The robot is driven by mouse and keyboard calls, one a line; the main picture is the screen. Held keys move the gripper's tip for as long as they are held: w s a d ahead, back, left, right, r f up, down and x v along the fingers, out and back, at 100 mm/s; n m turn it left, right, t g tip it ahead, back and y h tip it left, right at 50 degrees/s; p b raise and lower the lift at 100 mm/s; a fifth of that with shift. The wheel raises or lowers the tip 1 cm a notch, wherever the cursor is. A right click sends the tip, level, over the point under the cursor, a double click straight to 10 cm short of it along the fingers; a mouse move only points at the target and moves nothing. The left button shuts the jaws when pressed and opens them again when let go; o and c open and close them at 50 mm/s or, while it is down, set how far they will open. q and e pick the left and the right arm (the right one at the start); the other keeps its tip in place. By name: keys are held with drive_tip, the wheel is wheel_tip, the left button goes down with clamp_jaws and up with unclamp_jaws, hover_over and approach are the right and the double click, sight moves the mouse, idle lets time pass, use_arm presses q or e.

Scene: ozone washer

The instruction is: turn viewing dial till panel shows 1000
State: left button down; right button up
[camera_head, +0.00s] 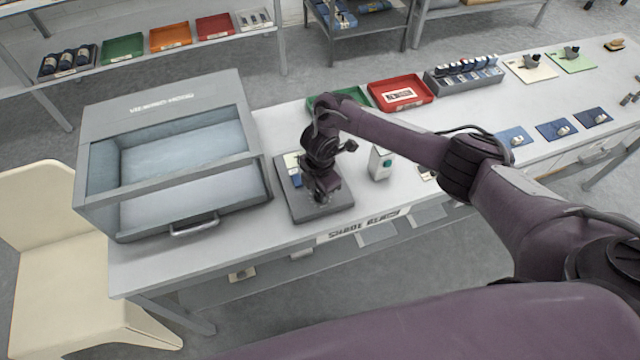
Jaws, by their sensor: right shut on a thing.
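A grey panel unit (298,210) lies on the bench in the middle of the view. My right gripper (322,193) comes down over it from above and is shut, its fingertips low at the unit's top face. The viewing dial is hidden beneath the gripper, which appears to be closed on it. A pale plate (291,161) and a small blue part (296,178) show at the unit's left side, partly covered by the gripper. I cannot read any number on the panel. My left gripper is not in view.
Green and red trays (402,93) lie behind my right arm. The bench's front edge is close.

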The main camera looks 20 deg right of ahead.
drive_tip(key=m+p, duration=0.3)
drive_tip(key=m, duration=0.2)
drive_tip(key=shift+r+m+p, duration=0.15)
drive_tip(key=shift+m+p, duration=0.15)
drive_tip(key=shift+p, duration=0.1)
drive_tip(key=m+p, duration=0.2)
drive_tip(key=m, duration=0.2)
drive_tip(key=shift+m+p, duration=0.3)
drive_tip(key=shift+p, duration=0.1)
drive_tip(key=shift+f, duration=0.2)
drive_tip(key=o, duration=1)
wheel_tip(320, 180, up, 8)
drive_tip(key=shift+f, duration=0.1)
